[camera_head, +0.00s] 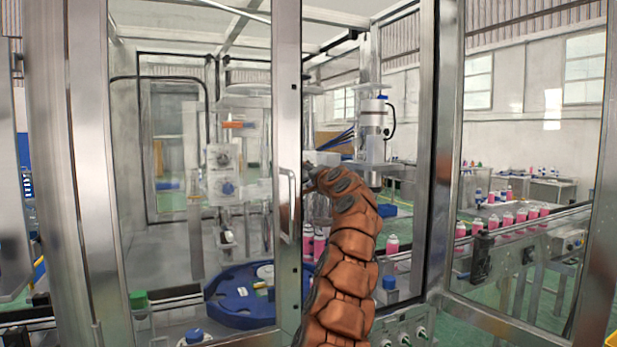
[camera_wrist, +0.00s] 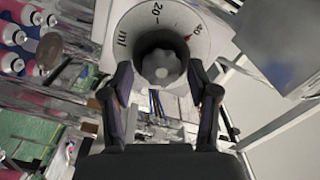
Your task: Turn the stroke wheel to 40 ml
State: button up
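The stroke wheel is a grey lobed knob (camera_wrist: 162,66) in a dark round recess, in the wrist view. A pale dial face (camera_wrist: 131,27) around it shows "20" at the top and "ml" at the left. In the head view my brown arm reaches into the machine; the gripper and wheel cannot be made out there.
A metal frame post (camera_head: 286,120) with a handle stands just left of my arm. A blue round table (camera_head: 236,302) lies inside the machine at lower left. Pink cans (camera_head: 507,219) line a conveyor at the right. In the wrist view, pink cans (camera_wrist: 12,34) are at the left.

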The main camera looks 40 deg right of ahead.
jog(key=shift+a+r, duration=0.1)
dwell(0.3)
jog(key=shift+s, duration=0.15)
jog(key=shift+s+a+r, duration=0.1)
jog(key=shift+s+a, duration=0.15)
jog(key=shift+s, duration=0.1)
jog(key=shift+s+a, duration=0.1)
jog(key=shift+s, duration=0.5)
jog(key=shift+v, duration=2.35)
